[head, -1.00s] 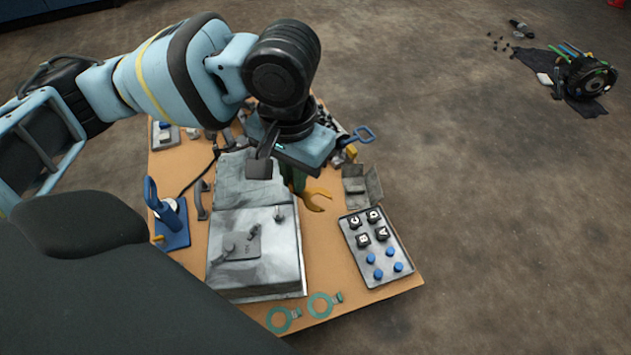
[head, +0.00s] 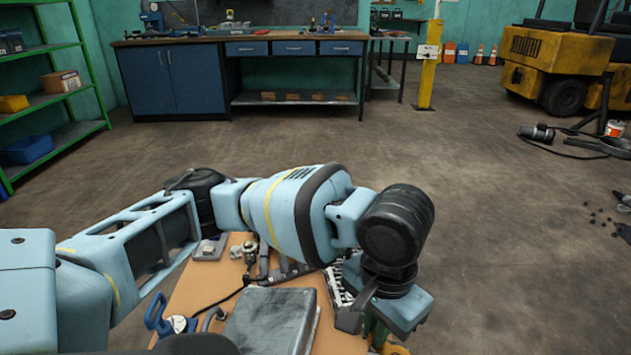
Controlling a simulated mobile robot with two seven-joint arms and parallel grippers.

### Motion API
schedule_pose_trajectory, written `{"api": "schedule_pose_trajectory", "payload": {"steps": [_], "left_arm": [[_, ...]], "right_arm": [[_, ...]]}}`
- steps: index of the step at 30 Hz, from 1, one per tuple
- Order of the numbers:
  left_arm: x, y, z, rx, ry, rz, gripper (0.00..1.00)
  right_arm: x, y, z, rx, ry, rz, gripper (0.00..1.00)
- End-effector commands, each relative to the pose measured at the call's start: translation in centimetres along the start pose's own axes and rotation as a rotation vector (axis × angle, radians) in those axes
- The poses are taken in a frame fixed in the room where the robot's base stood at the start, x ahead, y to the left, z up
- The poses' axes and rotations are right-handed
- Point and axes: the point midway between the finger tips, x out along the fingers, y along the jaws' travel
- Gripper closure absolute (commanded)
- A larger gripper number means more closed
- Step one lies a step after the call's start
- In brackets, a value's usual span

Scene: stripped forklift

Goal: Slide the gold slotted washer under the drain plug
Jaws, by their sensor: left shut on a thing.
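I cannot make out the drain plug in this view. My right gripper is not in view.
The wooden bench top (head: 215,270) carries a blue-handled tool (head: 157,312) at left and small parts behind my arm. Beyond are a blue workbench (head: 180,78), green shelves (head: 75,125) and a yellow forklift (head: 550,65). The floor between is mostly open.

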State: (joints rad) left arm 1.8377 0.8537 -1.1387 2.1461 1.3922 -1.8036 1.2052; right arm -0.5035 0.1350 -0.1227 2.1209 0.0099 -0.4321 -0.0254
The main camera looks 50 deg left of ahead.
Motion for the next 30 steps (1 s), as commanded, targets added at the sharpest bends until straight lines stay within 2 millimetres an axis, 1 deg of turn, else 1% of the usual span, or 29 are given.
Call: {"api": "schedule_pose_trajectory", "payload": {"steps": [5, 8, 14, 20, 25, 30], "left_arm": [[0.9, 0.3, -0.8, 0.093, -0.004, 0.002, 1.00], [1.8, 0.6, -1.8, 0.194, -0.005, 0.002, 1.00], [4.0, 0.7, -3.7, 0.421, -0.005, 0.002, 1.00], [6.6, 0.4, -5.4, 0.640, -0.005, 0.003, 1.00], [9.0, -0.2, -6.5, 0.821, -0.005, 0.003, 1.00], [11.6, -1.1, -7.3, 1.000, -0.006, 0.003, 1.00]], "right_arm": [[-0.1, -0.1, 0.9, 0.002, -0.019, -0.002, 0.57], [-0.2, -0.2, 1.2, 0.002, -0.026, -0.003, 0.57], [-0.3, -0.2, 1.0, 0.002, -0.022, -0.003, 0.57], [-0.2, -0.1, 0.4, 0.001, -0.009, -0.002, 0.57], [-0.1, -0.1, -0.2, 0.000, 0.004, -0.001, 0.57], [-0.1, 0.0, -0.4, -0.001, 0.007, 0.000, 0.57]]}}
